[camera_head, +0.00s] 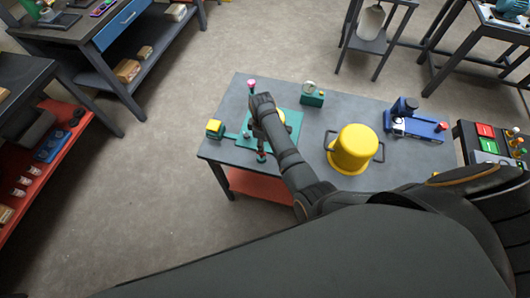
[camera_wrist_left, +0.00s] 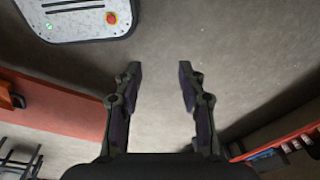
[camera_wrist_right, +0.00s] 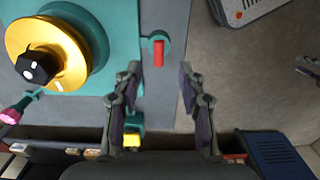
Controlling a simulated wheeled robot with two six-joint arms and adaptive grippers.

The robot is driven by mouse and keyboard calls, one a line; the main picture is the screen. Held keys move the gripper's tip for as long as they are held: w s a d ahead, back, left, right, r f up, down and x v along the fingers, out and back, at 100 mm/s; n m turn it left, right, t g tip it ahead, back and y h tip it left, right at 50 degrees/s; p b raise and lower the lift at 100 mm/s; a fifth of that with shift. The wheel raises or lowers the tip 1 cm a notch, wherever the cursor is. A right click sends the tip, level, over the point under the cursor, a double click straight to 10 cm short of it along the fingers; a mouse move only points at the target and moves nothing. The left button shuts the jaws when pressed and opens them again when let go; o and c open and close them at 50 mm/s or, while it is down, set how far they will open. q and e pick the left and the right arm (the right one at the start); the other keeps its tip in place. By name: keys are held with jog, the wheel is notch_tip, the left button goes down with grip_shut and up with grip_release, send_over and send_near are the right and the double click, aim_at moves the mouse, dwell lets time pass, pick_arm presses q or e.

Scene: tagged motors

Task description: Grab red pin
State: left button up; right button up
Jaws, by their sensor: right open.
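The red pin (camera_wrist_right: 158,52) stands in a small round tab on the edge of the teal base plate (camera_wrist_right: 120,40), in the right wrist view. My right gripper (camera_wrist_right: 160,78) is open and empty, its fingers pointing towards the pin with the pin framed in line with the gap between them. In the head view my right arm reaches over the workbench (camera_head: 225,160) and covers part of the plate. A yellow disc (camera_wrist_right: 70,72) with a black hub sits on the plate. My left gripper (camera_wrist_left: 158,80) is open and empty over bare floor.
A pink-tipped handle (camera_wrist_right: 10,116) and a yellow block (camera_wrist_right: 105,140) are near the plate. The bench also carries a yellow pot (camera_head: 352,150), a blue device (camera_head: 425,127) and a small green gauge (camera_head: 311,95). A red shelf (camera_head: 40,165) stands at the left.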

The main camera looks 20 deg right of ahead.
aim_at(261, 156)
jog(key=f, duration=0.1)
jog(key=a+f, duration=0.1)
jog(key=f, duration=0.1)
jog(key=shift+d+f, duration=0.15)
jog(key=shift+w+d+f, duration=0.15)
jog(key=shift+d+f, duration=0.1)
jog(key=shift+f, duration=0.3)
jog(key=f+b, duration=0.4)
jog(key=shift+w+a+f, duration=0.1)
jog(key=shift+a, duration=0.15)
jog(key=shift+d, duration=0.1)
pick_arm(q)
jog(key=a+f, duration=0.1)
jog(key=f, duration=0.1)
jog(key=a+f, duration=0.1)
jog(key=shift+s+f, duration=0.15)
jog(key=shift+f, duration=0.2)
pick_arm(e)
grip_shut()
